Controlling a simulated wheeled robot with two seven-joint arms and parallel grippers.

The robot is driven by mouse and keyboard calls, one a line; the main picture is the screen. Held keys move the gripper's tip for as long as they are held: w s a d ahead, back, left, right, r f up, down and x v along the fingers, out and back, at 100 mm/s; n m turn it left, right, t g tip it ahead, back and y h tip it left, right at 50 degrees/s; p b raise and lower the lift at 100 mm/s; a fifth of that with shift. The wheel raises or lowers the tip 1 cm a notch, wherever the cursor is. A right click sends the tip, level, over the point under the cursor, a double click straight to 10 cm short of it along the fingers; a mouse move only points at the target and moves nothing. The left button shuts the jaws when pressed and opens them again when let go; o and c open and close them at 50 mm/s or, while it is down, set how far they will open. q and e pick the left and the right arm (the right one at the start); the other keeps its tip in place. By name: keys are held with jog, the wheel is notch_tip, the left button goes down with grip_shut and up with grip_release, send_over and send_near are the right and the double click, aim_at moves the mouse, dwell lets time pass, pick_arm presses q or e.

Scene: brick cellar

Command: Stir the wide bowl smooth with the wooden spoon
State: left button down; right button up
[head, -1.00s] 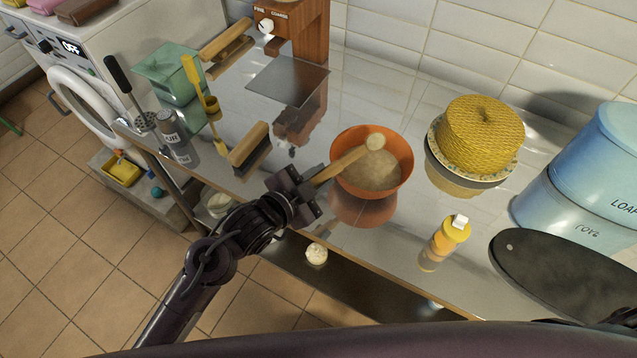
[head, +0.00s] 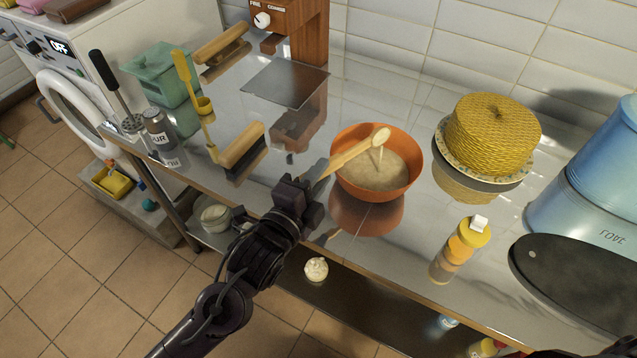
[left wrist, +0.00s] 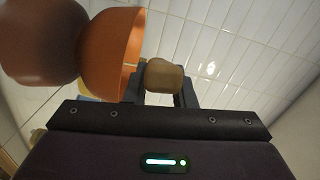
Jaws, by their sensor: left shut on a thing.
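The wide orange bowl (head: 412,168) stands on the steel counter and holds pale beige batter (head: 375,175). My left gripper (head: 309,191) is shut on the handle of the wooden spoon (head: 346,158), to the left of the bowl and near the counter's front edge. The spoon slants up over the bowl's left rim. Its head is above the batter, and a pale strand hangs from it down to the batter. In the left wrist view the spoon's handle end (left wrist: 164,77) shows between the fingers, with the orange bowl (left wrist: 115,50) beside it. My right gripper is not in view.
A yellow woven cover (head: 493,135) on a plate stands right of the bowl. A grinder (head: 300,35) stands behind. Bare counter lies between brush and bowl.

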pick_arm(q)
jog(key=m+b, duration=0.1)
jog(key=m+t, duration=0.1)
jog(key=m, duration=0.1)
jog(key=m+h+b, duration=0.1)
jog(key=m, duration=0.1)
jog(key=shift+f+t+b, duration=0.3)
jog(key=shift+t+b, duration=0.05)
jog(key=shift+t, duration=0.05)
jog(key=shift+r+m+h+b, duration=0.1)
jog(key=shift+m+h+b, duration=0.55)
jog(key=shift+m, duration=0.75)
jog(key=shift+a, duration=0.15)
